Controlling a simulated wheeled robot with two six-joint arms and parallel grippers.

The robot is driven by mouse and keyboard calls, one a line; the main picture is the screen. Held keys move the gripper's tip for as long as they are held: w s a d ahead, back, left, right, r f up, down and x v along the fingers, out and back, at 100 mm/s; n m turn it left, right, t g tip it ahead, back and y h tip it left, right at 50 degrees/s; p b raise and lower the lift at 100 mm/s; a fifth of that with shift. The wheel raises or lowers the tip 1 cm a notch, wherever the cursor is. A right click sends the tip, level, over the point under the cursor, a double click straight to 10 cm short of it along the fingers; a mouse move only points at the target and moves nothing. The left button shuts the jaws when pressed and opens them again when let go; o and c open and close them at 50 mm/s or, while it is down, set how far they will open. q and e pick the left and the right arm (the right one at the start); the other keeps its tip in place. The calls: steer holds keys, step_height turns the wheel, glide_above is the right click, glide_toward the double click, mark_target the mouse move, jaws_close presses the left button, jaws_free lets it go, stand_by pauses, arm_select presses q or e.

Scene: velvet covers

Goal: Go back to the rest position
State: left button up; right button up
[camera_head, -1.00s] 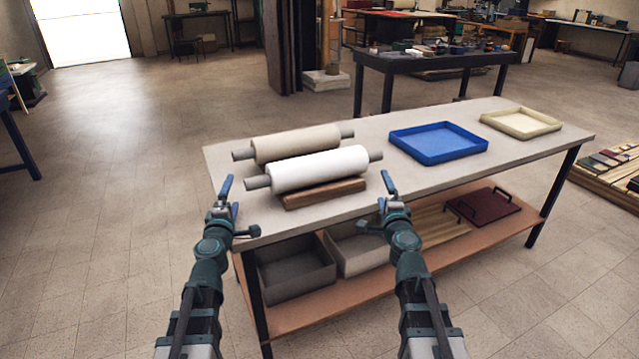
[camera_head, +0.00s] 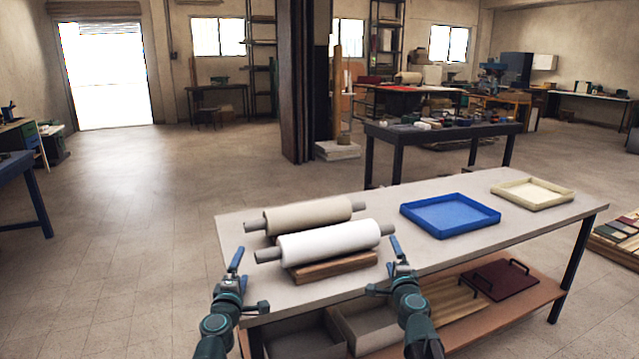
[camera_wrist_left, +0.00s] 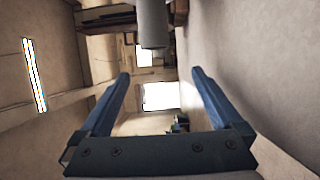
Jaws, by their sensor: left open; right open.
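My left gripper (camera_head: 252,283) is open and empty at the table's near left edge, left of the rolls. Its two blue fingers stand apart in the left wrist view (camera_wrist_left: 160,90), with nothing between them. My right gripper (camera_head: 386,268) is open at the near edge, to the right of the white roll's end. A white roll (camera_head: 330,240) and a beige roll (camera_head: 308,215) with grey core ends lie side by side on the table (camera_head: 400,262).
A blue tray (camera_head: 450,215) and a cream tray (camera_head: 532,192) stand on the table's right part. The lower shelf holds grey bins (camera_head: 365,325) and a dark red board with handles (camera_head: 505,278). A dark table (camera_head: 440,135) with small items stands behind.

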mark_target(385, 235)
steer(key=w, duration=0.6)
steer(key=shift+w, duration=0.1)
arm_select(q)
steer(key=shift+w, duration=0.15)
arm_select(e)
steer(key=shift+w, duration=0.1)
arm_select(q)
steer(key=shift+w, duration=0.2)
steer(key=shift+s, duration=0.1)
